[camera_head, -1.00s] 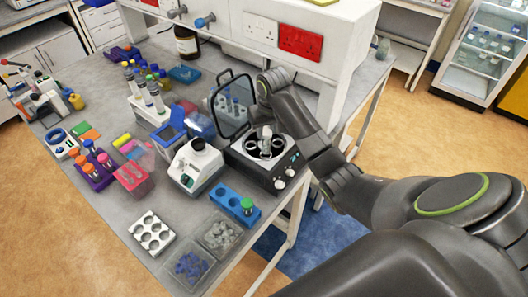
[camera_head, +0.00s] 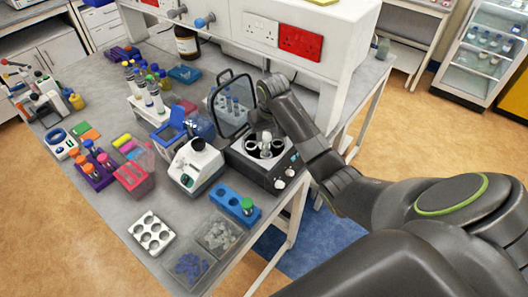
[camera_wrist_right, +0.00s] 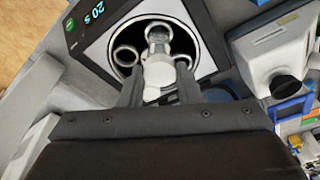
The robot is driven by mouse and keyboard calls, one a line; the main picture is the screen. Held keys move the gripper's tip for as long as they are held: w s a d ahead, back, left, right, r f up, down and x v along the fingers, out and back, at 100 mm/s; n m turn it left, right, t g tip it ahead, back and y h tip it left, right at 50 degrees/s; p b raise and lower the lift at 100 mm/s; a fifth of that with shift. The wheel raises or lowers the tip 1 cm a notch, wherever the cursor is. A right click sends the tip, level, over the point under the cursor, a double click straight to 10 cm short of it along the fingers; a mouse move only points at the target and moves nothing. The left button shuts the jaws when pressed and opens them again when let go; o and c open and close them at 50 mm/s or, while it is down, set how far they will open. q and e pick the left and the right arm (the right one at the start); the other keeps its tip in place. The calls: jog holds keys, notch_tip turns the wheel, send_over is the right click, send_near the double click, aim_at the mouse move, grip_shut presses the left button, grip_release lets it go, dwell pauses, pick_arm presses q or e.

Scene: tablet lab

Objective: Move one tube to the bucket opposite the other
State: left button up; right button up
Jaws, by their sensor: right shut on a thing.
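The centrifuge (camera_head: 272,178) stands at the bench's front edge with its clear lid (camera_head: 229,108) raised; its display also shows in the right wrist view (camera_wrist_right: 88,20). My right gripper (camera_wrist_right: 159,78) points down over the rotor and is shut on a white-capped tube (camera_wrist_right: 158,71). In the right wrist view, one round bucket (camera_wrist_right: 124,58) sits left of the tube and another ring (camera_wrist_right: 158,31) lies beyond it. The tube's lower part is hidden, so I cannot tell whether it is inside a bucket. My left gripper is not in view.
A white instrument (camera_head: 194,165) stands close left of the centrifuge. Clear trays (camera_head: 218,236) and a white holed rack (camera_head: 152,234) lie near the front edge. The raised lid stands behind my gripper.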

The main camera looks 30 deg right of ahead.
aim_at(266, 144)
jog(key=shift+f, duration=0.15)
jog(key=shift+f+b, duration=0.35)
jog(key=shift+f, duration=0.7)
jog(key=shift+f, duration=0.15)
jog(key=shift+f+b, duration=0.45)
jog(key=shift+f, duration=0.65)
jog(key=o, duration=0.9)
